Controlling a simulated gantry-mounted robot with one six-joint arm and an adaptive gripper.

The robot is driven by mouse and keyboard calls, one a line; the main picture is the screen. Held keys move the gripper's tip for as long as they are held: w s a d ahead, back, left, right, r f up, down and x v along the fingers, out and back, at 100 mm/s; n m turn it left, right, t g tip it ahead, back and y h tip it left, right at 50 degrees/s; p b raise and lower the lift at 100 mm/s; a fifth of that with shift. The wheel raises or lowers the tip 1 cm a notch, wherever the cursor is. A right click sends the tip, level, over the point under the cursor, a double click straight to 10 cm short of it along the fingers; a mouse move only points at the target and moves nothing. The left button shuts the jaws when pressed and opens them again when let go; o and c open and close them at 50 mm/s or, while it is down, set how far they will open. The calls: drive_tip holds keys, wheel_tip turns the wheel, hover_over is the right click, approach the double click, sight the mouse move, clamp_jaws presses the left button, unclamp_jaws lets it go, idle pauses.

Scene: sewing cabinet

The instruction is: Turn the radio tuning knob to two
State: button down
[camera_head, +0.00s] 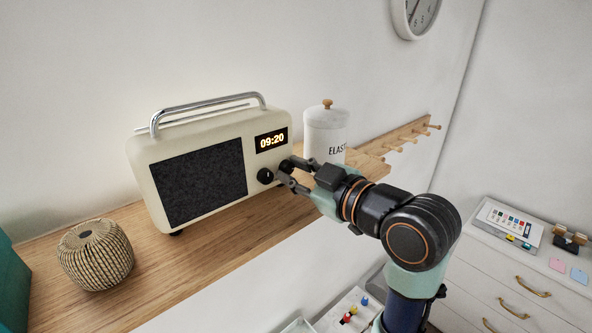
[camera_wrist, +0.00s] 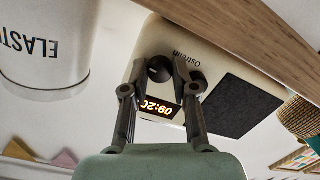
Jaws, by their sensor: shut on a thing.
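The cream radio (camera_head: 205,130) stands on the wooden shelf, with a chrome handle, a dark speaker cloth and a display (camera_head: 271,140) reading 09:20. Two black knobs sit below the display. The left knob (camera_head: 265,176) is free and shows a small pale mark. My gripper (camera_head: 290,174) reaches in from the right and is shut on the right knob, which its fingers mostly cover. In the wrist view, upside down, the fingers (camera_wrist: 160,66) stand on either side of this right knob (camera_wrist: 159,72); the left knob (camera_wrist: 198,82) is just outside them. No dial numbers are readable.
A white canister (camera_head: 325,132) with ELASTIC lettering, partly hidden, stands right of the radio, close to my gripper. A woven round basket (camera_head: 95,255) sits at the shelf's left front. A peg rail (camera_head: 410,133) is on the wall. The shelf's front edge (camera_head: 225,262) is clear.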

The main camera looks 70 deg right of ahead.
drive_tip(key=c, duration=0.9)
unclamp_jaws()
